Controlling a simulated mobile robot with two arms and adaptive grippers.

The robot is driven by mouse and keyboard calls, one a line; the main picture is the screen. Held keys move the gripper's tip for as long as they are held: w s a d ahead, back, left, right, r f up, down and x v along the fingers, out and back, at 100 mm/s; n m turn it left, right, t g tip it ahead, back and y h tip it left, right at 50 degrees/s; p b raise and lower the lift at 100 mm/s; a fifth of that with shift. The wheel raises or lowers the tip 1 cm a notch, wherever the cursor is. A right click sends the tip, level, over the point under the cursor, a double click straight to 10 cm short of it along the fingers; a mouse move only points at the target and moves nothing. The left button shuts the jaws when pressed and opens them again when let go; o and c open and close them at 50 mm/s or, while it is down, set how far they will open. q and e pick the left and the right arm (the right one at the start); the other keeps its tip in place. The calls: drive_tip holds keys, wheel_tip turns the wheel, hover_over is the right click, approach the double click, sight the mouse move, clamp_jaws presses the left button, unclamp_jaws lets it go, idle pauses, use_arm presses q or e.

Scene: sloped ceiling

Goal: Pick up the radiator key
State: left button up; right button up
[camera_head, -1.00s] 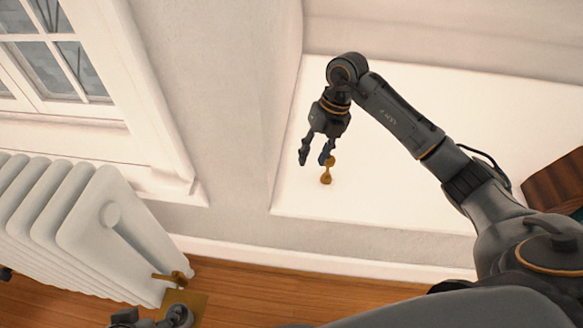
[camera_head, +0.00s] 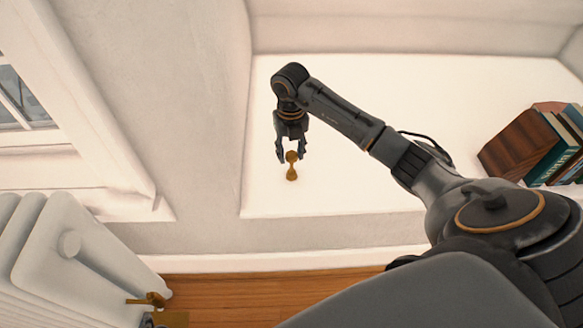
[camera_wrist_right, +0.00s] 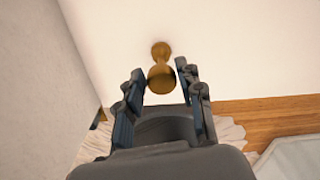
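The radiator key (camera_head: 291,174) is a small brass piece with a narrow waist and two wider ends, on the white ledge. Its upper end in the head view lies between the fingertips of my right gripper (camera_head: 292,156). In the right wrist view, the key (camera_wrist_right: 161,75) shows between and just beyond the open fingers of my right gripper (camera_wrist_right: 160,82). There are visible gaps on both sides of it. I cannot tell whether a finger touches it. My left gripper is not clearly visible in the head view.
The ledge (camera_head: 340,195) is bare around the key, with a wall (camera_head: 195,100) close on its left. Books (camera_head: 560,150) and a brown wooden block (camera_head: 515,148) stand at the right. A white radiator (camera_head: 75,265) with a brass valve (camera_head: 150,299) is at lower left.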

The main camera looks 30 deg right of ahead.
sight(292, 171)
drive_tip(key=f, duration=0.1)
drive_tip(key=f+b, duration=0.1)
drive_tip(key=f, duration=0.2)
drive_tip(key=shift+s+f, duration=0.25)
drive_tip(key=shift+f, duration=0.1)
use_arm(q)
drive_tip(key=w+d+r+t+h, duration=0.1)
drive_tip(key=w+d+r+t, duration=0.1)
drive_tip(key=w+r+t, duration=0.2)
drive_tip(key=shift+w+r, duration=0.35)
drive_tip(key=shift+w, duration=0.4)
use_arm(e)
clamp_jaws()
use_arm(q)
drive_tip(key=shift+d, duration=0.1)
